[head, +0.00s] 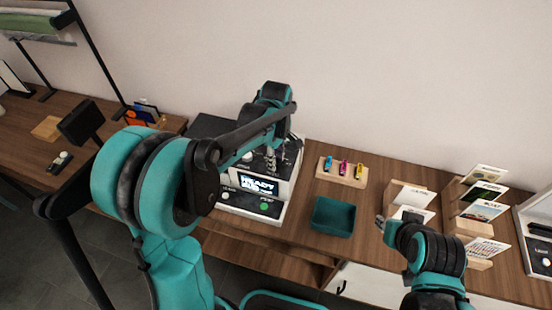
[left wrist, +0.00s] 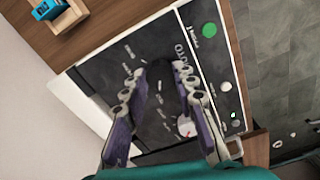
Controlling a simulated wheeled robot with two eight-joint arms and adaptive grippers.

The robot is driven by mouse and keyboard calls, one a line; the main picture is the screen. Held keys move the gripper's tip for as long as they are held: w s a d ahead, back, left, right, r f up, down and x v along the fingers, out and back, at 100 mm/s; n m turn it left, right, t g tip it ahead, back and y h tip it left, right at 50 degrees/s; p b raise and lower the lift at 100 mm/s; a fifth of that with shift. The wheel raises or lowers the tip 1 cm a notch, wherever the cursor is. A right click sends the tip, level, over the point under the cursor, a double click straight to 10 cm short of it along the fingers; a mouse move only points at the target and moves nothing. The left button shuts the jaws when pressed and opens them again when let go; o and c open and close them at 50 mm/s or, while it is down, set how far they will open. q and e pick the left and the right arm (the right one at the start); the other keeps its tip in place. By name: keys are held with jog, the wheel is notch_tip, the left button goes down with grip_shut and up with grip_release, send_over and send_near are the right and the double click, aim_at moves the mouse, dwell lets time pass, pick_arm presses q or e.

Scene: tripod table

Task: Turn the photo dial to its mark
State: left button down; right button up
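The photo machine (head: 255,205) stands on the table with its sloped dark panel and a lit screen reading "READY". My left gripper (head: 283,158) points down at its upper panel. In the left wrist view, the left fingers (left wrist: 162,72) stand on both sides of a dark round knob beside lettering that looks like "PHOTO", probably the photo dial (left wrist: 162,88). I cannot tell whether the fingers press on it, and its mark is not clear. A pale knob (left wrist: 186,126) sits nearer the right finger's base. My right gripper (head: 381,222) is away to the right, its fingers barely visible.
A green button (left wrist: 209,30) is on the machine's front strip. Right of the machine are a teal tray (head: 333,230) and a wooden block (head: 342,180) with small coloured items. Card holders (head: 470,205) stand farther right. My left arm hides part of the machine.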

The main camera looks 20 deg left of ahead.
pick_arm(q)
jog(key=shift+m, duration=0.3)
jog(key=m+p, duration=0.1)
jog(key=m, duration=0.3)
jog(key=shift+m, duration=0.3)
jog(key=m, duration=0.6)
jog(key=shift+p, duration=0.35)
jog(key=m, duration=0.6)
jog(key=shift+m+p, duration=0.3)
jog(key=shift+m, duration=0.1)
jog(key=m, duration=0.5)
jog(key=shift+m, duration=0.3)
jog(key=c, duration=1.2)
grip_release()
